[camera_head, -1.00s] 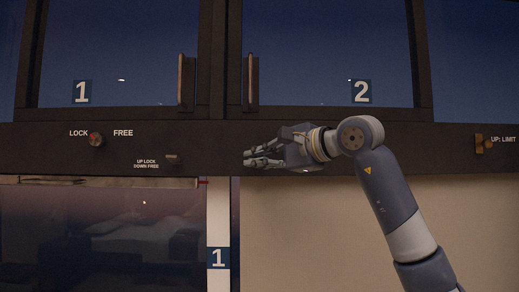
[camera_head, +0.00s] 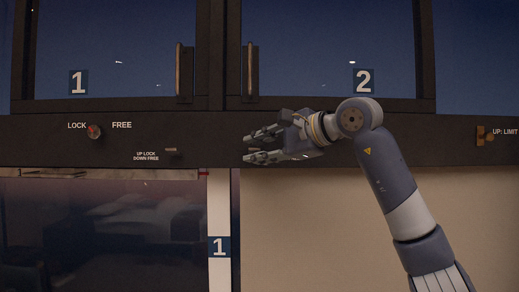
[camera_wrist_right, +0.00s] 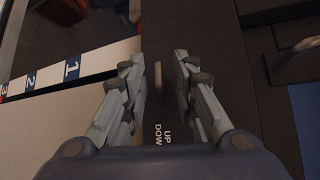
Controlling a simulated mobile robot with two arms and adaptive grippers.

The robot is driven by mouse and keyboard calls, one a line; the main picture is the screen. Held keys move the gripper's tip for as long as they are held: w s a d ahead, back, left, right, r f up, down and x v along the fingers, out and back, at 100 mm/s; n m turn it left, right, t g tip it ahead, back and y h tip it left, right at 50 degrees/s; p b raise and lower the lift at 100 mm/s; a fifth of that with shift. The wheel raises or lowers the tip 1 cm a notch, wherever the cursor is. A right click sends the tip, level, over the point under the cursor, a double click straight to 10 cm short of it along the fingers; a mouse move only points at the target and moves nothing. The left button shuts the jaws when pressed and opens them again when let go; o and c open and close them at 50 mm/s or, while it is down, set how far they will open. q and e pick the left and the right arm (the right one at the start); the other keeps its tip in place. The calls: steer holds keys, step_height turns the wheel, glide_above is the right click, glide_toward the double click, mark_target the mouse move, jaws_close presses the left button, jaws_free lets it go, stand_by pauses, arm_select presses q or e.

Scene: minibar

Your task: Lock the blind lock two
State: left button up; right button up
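A small pale lever (camera_wrist_right: 158,75) shows end-on in the right wrist view, with a sideways label beginning "UP" and "DOW" (camera_wrist_right: 165,134) beside it. My right gripper (camera_wrist_right: 155,66) is open, with one finger row on each side of the lever; I cannot tell whether either touches it. In the head view the right gripper (camera_head: 248,145) is in front of the dark beam (camera_head: 400,140), below the window marked 2 (camera_head: 363,81), and no lever shows there. Another lever (camera_head: 171,151), labelled "UP LOCK DOWN-FREE", is on the beam to the left. My left gripper is not in view.
A LOCK/FREE knob (camera_head: 94,132) is at the left of the beam and an "UP: LIMIT" switch (camera_head: 484,136) at the right. Upright handles (camera_head: 184,72) (camera_head: 250,70) stand out from the window frames above. A beige panel (camera_head: 300,230) lies below the hand.

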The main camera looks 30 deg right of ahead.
steer(key=shift+s, duration=0.2)
steer(key=v, duration=1.1)
steer(key=shift+s, duration=0.3)
steer(key=shift+d, duration=0.15)
